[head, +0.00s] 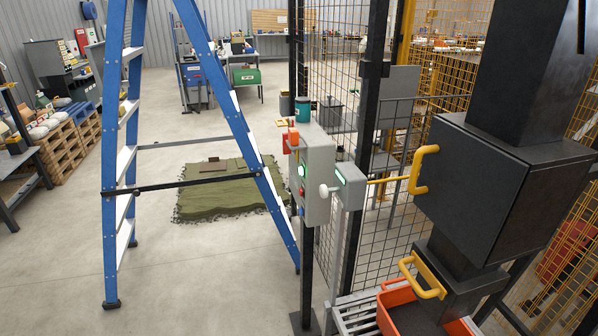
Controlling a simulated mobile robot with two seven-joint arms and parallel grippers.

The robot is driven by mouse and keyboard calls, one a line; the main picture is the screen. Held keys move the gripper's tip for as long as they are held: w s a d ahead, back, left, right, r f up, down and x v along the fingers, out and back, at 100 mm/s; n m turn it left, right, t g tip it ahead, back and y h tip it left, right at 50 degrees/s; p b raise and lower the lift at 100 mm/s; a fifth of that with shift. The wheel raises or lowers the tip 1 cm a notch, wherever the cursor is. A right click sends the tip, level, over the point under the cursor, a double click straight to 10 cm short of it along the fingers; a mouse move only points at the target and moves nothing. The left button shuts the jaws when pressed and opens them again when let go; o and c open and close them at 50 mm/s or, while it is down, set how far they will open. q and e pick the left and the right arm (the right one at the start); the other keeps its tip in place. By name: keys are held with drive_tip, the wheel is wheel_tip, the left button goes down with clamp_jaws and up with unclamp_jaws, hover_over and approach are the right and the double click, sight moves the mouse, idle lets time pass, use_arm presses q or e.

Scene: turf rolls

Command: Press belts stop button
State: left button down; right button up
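A grey control box (319,158) stands on a dark post in the middle of the head view. Its left-facing side carries a green-lit button (301,171), a small red button (302,192) below it and a small blue button (301,211) lower down. Orange-red parts (292,139) sit near its top. A smaller grey box (351,188) beside it has a green-lit strip (341,177) and a white knob (325,190). No label is readable, so I cannot tell which is the belts stop button. Neither gripper is in view.
A blue stepladder (111,150) stands left of the box, one leg near the post. A teal container (302,109) sits on the box. Mesh fencing (335,60) runs behind. A black cabinet (470,190) with yellow handles and an orange bin (388,318) stand right. Green turf (225,192) lies beyond.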

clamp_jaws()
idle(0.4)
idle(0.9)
